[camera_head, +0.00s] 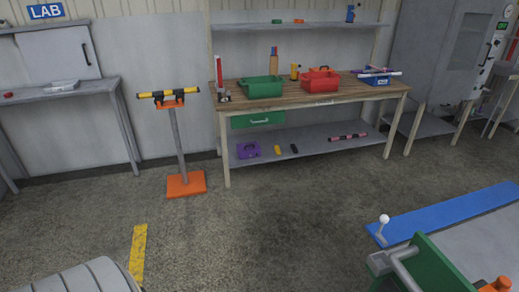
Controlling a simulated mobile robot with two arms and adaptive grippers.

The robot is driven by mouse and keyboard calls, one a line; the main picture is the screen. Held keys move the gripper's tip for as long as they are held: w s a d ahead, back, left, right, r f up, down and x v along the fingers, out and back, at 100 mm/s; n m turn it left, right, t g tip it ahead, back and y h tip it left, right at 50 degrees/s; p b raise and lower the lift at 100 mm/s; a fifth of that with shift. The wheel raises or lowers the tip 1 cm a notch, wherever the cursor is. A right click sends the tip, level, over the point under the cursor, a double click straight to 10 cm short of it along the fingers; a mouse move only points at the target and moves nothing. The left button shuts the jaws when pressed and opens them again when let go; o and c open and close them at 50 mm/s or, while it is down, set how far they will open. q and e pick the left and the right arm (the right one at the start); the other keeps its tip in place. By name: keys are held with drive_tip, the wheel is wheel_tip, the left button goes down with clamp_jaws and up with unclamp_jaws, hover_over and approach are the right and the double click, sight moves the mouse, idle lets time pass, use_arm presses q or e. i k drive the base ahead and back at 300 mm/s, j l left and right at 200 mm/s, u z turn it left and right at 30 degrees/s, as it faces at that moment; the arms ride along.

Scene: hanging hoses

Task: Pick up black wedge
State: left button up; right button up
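A small black object (294,148) lies on the lower shelf of the wooden workbench. It may be the black wedge, but it is too small for me to tell its shape. A small yellow object (277,150) lies just left of it, and a purple case (248,150) stands farther left on the same shelf. Neither of my grippers shows in the head view. The workbench is some way off, beyond open floor.
The workbench top (345,92) bears a green bin (262,87), a red bin (320,82) and a blue bin. An orange-based stand (187,184) is left of the bench. A blue-edged surface (445,213) and green part (438,264) are at lower right. The middle floor is clear.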

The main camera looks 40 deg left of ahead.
sight(293, 146)
drive_tip(key=i+j+u, duration=0.75)
drive_tip(key=i+j, duration=0.25)
drive_tip(key=i, duration=0.2)
drive_tip(key=i+j+u, duration=0.1)
drive_tip(key=i+j, duration=0.2)
drive_tip(key=i, duration=0.15)
drive_tip(key=i+j, duration=0.2)
drive_tip(key=i, duration=0.25)
drive_tip(key=i+j, duration=0.25)
drive_tip(key=i, duration=0.2)
drive_tip(key=j+u, duration=0.05)
